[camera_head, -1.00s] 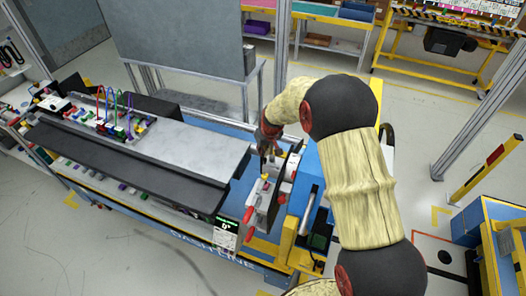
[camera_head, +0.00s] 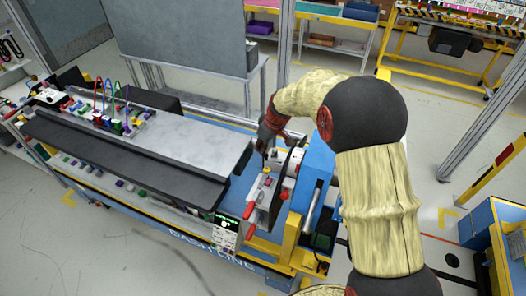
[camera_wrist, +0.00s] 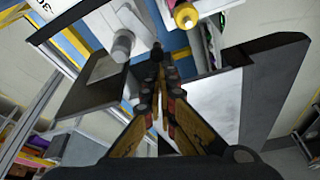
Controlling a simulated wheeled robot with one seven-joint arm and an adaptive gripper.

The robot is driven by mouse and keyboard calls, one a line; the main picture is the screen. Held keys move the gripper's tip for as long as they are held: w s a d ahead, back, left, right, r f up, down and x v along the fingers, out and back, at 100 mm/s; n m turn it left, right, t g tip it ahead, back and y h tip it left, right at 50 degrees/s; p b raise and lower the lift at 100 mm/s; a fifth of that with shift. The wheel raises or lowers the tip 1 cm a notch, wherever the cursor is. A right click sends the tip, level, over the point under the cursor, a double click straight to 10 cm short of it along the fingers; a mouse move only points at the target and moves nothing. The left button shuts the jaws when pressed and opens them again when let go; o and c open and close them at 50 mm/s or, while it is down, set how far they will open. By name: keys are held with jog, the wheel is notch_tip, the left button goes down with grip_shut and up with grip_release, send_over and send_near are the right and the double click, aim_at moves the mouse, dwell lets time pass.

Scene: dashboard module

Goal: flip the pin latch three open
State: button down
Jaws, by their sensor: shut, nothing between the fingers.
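The dashboard module's end fixture (camera_head: 262,190) stands at the right end of the bench, with a black disc, a red handle (camera_head: 249,210) and a small yellow part (camera_head: 266,170). I cannot tell which part is pin latch three. My gripper (camera_wrist: 158,52) is shut and empty, pointing at the fixture. In the wrist view, a grey cylinder (camera_wrist: 122,43) is left of the fingertips and a yellow knob with a pink end (camera_wrist: 185,15) is up and to the right. Contact at the fingertips cannot be made out. In the head view my arm partly covers the fixture's far side.
A grey flat panel (camera_head: 190,142) and a dark ledge (camera_head: 120,160) run left of the fixture. Coloured cable loops (camera_head: 112,105) stand at the far left. A small display (camera_head: 226,222) hangs at the front. A tall grey board (camera_head: 180,35) stands behind.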

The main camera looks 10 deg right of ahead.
jog(key=s+n+b, duration=0.2)
jog(key=b, duration=0.1)
jog(key=s+n+g+y+b, duration=0.1)
jog(key=n, duration=0.1)
jog(key=shift+s+a, duration=0.1)
jog(key=shift+a, duration=0.3)
jog(key=shift+a+b, duration=0.1)
jog(key=shift+b, duration=0.2)
jog(key=shift+s+a, duration=0.45)
jog(key=shift+a, duration=0.1)
